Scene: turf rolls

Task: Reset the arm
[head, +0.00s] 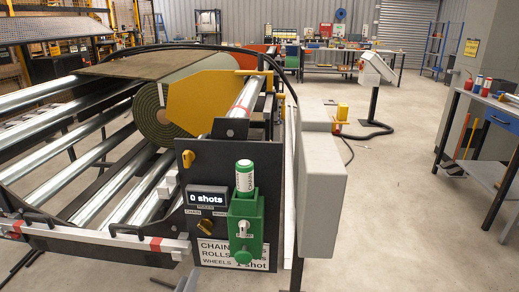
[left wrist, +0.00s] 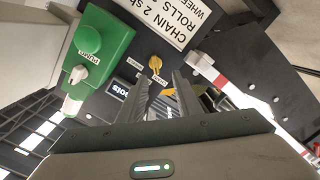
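My left gripper (left wrist: 166,76) shows in the left wrist view with its two dark ridged fingers apart and nothing between them. Beyond the fingertips is a dark control panel (head: 187,215), seen upside down by the wrist camera. On it are a yellow knob (left wrist: 155,64), a small display reading "0 shots" (head: 207,197) and a green dispenser box (left wrist: 100,50). In the head view the green box (head: 246,222) holds a green and white canister (head: 245,178). I cannot make out either gripper clearly in the head view. My right gripper is not in view.
A roller frame with metal rollers (head: 100,205) and a turf roll (head: 158,112) fills the left. A red and white bar (head: 90,238) crosses its front. A grey box (head: 322,180) stands right of the panel. A blue-drawer workbench (head: 495,115) is far right, with clear floor between.

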